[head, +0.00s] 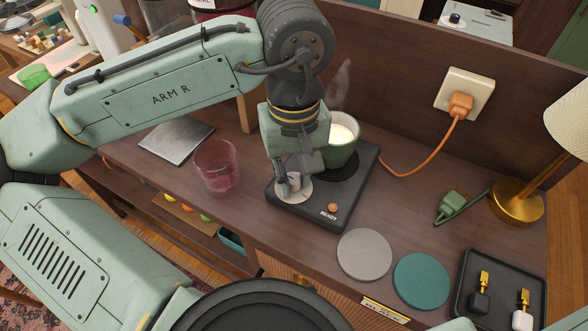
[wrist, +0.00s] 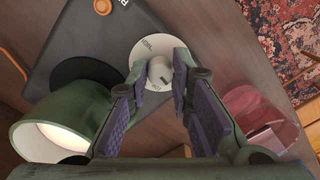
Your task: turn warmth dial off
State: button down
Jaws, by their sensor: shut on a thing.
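The warmer (head: 352,190) is a flat black unit on the wooden desk. Its warmth dial (head: 304,194) is a pale round disc with a raised knob on the near left part. My gripper (head: 292,184) points down over the dial. In the wrist view my gripper (wrist: 158,84) has its fingertips on either side of the knob, shut on it. The fingers partly hide the knob. An orange light (head: 333,207) sits above the word READY.
A green mug (head: 342,152) with pale liquid and steam stands on the warmer, close beside my gripper. A reddish glass (head: 217,170) stands left. An orange cord runs to the plug (head: 459,105). Grey (head: 364,254) and teal (head: 421,280) coasters lie at the front, near a black tray (head: 500,308).

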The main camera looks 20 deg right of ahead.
aim_at(294, 179)
dwell(0.3)
jog(key=c, duration=1.4)
grip_release()
notch_tip(294, 179, up, 12)
jog(key=shift+r, duration=0.1)
